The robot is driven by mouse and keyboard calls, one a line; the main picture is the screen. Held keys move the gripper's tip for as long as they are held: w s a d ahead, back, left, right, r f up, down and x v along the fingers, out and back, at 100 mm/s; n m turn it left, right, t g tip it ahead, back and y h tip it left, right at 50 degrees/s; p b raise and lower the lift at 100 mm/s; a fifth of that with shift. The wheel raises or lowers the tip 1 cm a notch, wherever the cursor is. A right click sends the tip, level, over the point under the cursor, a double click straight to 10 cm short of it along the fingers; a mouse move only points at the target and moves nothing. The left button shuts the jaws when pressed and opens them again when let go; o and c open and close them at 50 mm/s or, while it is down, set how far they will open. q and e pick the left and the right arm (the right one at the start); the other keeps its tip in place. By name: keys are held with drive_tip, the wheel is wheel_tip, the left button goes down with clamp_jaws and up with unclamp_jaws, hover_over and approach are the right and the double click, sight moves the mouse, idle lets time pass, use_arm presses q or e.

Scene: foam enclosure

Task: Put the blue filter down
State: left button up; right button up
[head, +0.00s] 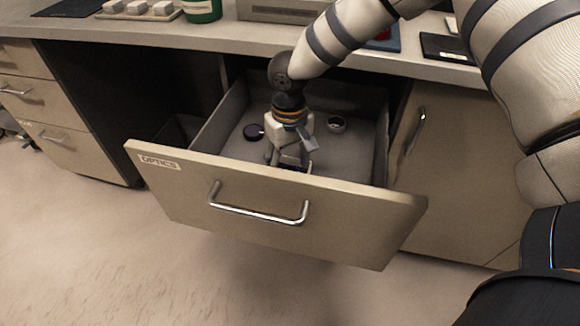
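The open drawer (165,197) has a front labelled OPTICS. My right gripper (291,157) points down inside it, just behind the front panel. A small dark blue edge (295,168) shows at its fingertips, partly hidden by the gripper and the drawer front; it may be the blue filter. I cannot tell whether the fingers grip it or whether it touches the drawer floor. My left gripper is out of view.
The drawer's side walls and raised front surround my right gripper. The countertop (240,38) overhangs the back of the drawer, with a green container (202,10), a grey box (285,10) and a black tray (447,48) on it. A closed cabinet door (455,165) stands at right.

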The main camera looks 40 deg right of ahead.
wheel_tip(320, 180, up, 10)
drive_tip(key=shift+r+p, duration=0.25)
drive_tip(key=shift+p, duration=0.15)
